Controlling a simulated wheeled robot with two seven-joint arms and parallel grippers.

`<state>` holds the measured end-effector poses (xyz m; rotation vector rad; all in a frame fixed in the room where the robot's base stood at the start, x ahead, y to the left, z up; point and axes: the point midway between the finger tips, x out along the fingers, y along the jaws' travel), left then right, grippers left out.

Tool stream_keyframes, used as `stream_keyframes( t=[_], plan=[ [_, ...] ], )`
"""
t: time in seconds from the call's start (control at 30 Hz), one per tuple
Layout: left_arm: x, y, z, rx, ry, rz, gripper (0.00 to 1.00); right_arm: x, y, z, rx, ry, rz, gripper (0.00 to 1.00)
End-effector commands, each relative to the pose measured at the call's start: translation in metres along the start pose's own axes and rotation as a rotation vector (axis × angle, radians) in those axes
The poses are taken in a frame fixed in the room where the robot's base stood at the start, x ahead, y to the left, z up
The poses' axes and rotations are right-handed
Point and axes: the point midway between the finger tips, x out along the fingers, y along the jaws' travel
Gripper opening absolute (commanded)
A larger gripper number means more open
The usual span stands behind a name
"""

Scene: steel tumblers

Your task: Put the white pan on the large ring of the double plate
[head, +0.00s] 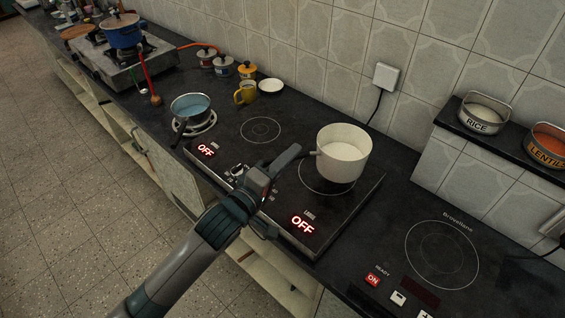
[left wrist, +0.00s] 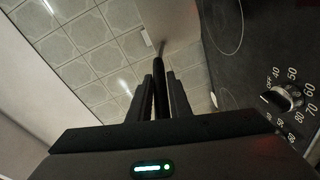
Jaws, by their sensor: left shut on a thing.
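The white pan (head: 343,158) is upright at the large ring (head: 305,184) of the double plate (head: 270,215) in the head view. It hides the back right part of the ring; the front left arc shows. I cannot tell whether its base touches the glass or hangs a little above. My left gripper (head: 274,170) is shut on the pan's dark handle, left of the pan. In the left wrist view the two fingers (left wrist: 161,90) close around the handle (left wrist: 159,72). Both displays on the plate read OFF. My right gripper is not in view.
The small ring (head: 261,130) is bare. A single hob (head: 441,255) lies right, empty. A shelf holds RICE (head: 482,115) and LENTILS (head: 546,146) tins.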

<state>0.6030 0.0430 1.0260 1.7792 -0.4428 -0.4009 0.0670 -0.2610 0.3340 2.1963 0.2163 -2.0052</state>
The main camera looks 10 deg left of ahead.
Motion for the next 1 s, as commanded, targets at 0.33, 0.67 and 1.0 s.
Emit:
stream_keyframes(
  t=[0.33, 0.67, 1.0],
  plan=[
    [0.016, -0.025, -0.027, -0.001, -0.001, 0.006, 0.00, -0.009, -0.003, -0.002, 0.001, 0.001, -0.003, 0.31],
    [0.017, -0.026, -0.028, -0.002, -0.001, 0.007, 0.00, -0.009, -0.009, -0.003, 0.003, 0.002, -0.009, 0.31],
    [0.018, -0.052, -0.022, -0.001, 0.000, 0.004, 0.00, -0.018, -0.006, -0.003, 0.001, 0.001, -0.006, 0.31]
  ],
)
